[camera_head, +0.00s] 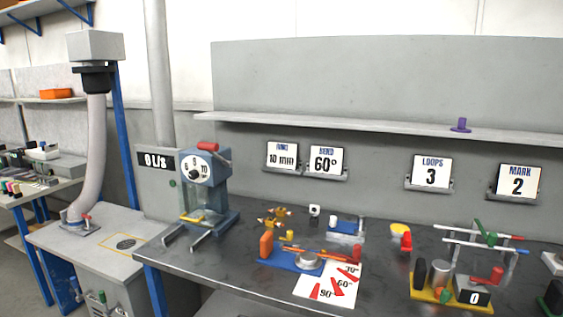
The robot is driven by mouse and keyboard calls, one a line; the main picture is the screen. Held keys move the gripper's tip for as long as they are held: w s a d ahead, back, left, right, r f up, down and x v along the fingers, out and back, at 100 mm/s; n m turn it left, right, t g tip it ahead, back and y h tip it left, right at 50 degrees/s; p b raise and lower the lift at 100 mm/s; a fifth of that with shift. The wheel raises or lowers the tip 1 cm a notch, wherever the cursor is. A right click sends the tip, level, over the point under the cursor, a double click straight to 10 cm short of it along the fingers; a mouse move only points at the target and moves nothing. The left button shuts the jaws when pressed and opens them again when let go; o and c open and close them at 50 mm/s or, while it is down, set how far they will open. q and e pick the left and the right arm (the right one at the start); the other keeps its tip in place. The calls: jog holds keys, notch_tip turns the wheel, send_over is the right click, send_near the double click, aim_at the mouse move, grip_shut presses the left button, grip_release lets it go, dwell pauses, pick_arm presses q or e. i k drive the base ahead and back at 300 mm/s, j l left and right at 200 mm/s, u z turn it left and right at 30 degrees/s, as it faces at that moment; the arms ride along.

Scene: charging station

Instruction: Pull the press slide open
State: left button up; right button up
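The blue press (219,195) stands at the left end of the dark workbench (232,277). It has a white numbered dial (201,174) with a black knob and a red handle (207,146) on top. A clear panel seems to cover its lower front, with a small yellow-green part (190,217) by it. Two grey rail-like feet (203,240) reach forward from its base. I cannot tell which part is the slide or how far it is open. Neither of my grippers is in view.
Right of the press is a blue bending fixture (284,255) with an orange bar and an angle card (318,291). A yellow-based fixture (425,291) stands farther right. A grey cabinet (110,248) with a hose (94,150) is at left. Bare bench lies before the press.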

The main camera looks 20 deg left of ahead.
aim_at(206, 217)
jog(key=i+l+u, duration=0.1)
jog(key=i+u, duration=0.25)
jog(key=i+l+u, duration=0.65)
jog(key=i, duration=0.25)
jog(key=i+j, duration=0.1)
jog(key=j, duration=1.15)
jog(key=i+u, duration=0.05)
